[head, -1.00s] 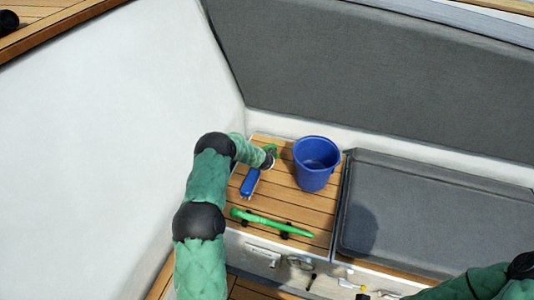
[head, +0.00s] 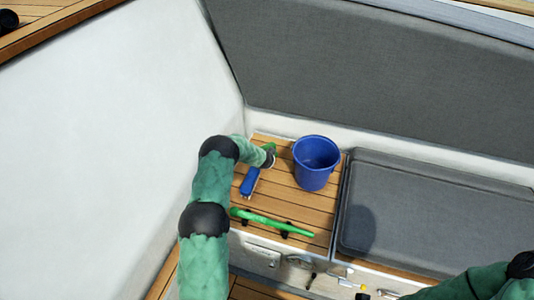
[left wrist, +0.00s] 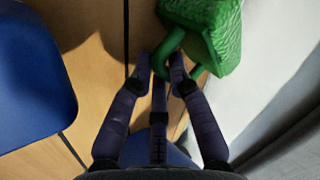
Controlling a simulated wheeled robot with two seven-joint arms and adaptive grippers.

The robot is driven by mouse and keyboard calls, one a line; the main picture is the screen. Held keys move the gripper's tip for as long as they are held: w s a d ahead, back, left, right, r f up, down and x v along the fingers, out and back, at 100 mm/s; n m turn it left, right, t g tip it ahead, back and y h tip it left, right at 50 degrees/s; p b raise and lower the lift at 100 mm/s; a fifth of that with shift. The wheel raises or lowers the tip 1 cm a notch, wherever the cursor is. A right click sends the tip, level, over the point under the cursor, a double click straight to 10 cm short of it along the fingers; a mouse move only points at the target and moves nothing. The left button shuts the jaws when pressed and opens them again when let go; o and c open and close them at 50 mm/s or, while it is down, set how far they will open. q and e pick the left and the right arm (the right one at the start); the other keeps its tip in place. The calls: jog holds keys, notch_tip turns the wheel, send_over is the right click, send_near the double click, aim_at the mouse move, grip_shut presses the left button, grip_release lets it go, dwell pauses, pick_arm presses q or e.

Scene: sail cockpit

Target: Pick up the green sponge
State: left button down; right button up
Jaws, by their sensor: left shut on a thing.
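The green sponge (head: 269,147) is at the back of the slatted wooden seat in the head view, mostly hidden by my left gripper (head: 269,158). In the left wrist view the sponge (left wrist: 205,25) is a rough green block with a smooth green loop on it. My left gripper (left wrist: 163,62) is shut on the sponge by this loop, with the block beyond the fingertips. I cannot tell whether the sponge touches the seat. My right arm shows at the lower right of the head view, but its gripper is out of the picture.
A blue bucket (head: 316,165) stands right of my left gripper. A blue block-like object (head: 250,181) lies in front. A long green handle (head: 272,222) lies at the seat's front edge. A grey cushion (head: 420,215) is at right.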

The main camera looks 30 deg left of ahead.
pick_arm(q)
notch_tip(320, 180, up, 4)
jog(key=shift+f+p, duration=0.15)
jog(key=shift+p, duration=0.65)
jog(key=shift+s+d, duration=0.15)
jog(key=shift+s, duration=0.15)
jog(key=s+d+r, duration=0.7)
jog(key=s+r, duration=0.2)
jog(key=s, duration=0.2)
jog(key=shift+s+r+b, duration=0.2)
jog(key=shift+b, duration=0.2)
